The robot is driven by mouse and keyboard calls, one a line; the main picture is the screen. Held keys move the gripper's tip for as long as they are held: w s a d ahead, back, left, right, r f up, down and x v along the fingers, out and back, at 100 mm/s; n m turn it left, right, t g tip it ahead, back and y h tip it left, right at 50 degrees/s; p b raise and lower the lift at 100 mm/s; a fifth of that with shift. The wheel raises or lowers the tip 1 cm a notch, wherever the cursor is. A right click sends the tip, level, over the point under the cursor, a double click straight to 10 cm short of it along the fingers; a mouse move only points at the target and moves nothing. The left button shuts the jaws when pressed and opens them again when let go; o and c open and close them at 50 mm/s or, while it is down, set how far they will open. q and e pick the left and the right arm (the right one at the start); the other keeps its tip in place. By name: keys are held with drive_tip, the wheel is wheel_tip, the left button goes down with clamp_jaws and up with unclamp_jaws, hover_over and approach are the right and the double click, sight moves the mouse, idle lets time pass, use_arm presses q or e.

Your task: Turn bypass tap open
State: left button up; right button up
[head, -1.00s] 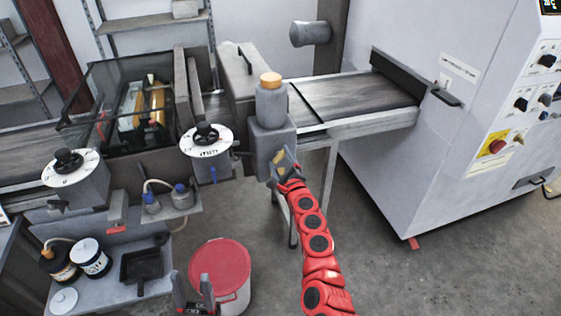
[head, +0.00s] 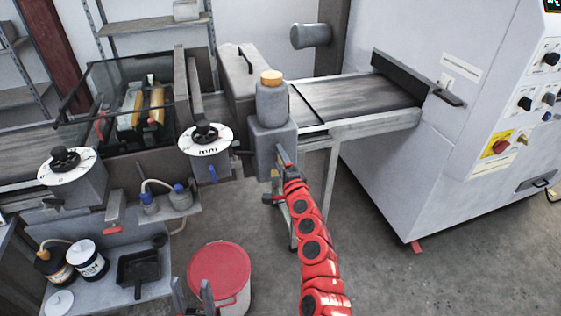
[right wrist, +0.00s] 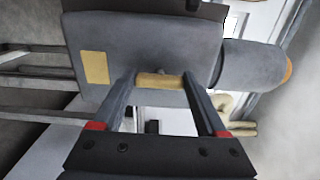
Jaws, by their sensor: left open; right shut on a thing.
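The bypass tap's yellow handle (right wrist: 160,80) is on the face of a grey block (head: 268,138) below a grey bottle-shaped part with an orange cap (head: 271,78). In the right wrist view the handle lies crosswise between the two fingers of my right gripper (right wrist: 160,84), which is shut on it. In the head view this gripper (head: 284,160) is against the block's front, and the handle is mostly hidden. My left gripper (head: 192,292) is open and empty at the bottom edge, beside the red-lidded bucket.
The red-lidded bucket (head: 219,265) stands on the floor. A shelf (head: 110,285) with jars and a black tray is at lower left. Two white dials (head: 206,139) sit left of the block. A large grey cabinet (head: 430,150) fills the right. The floor between is clear.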

idle(0.5)
drive_tip(key=o, duration=1.3)
drive_tip(key=shift+s, duration=0.1)
drive_tip(key=b+v, duration=0.2)
drive_tip(key=v, duration=1.5)
drive_tip(key=shift+s, duration=0.15)
drive_tip(key=shift+d, duration=0.1)
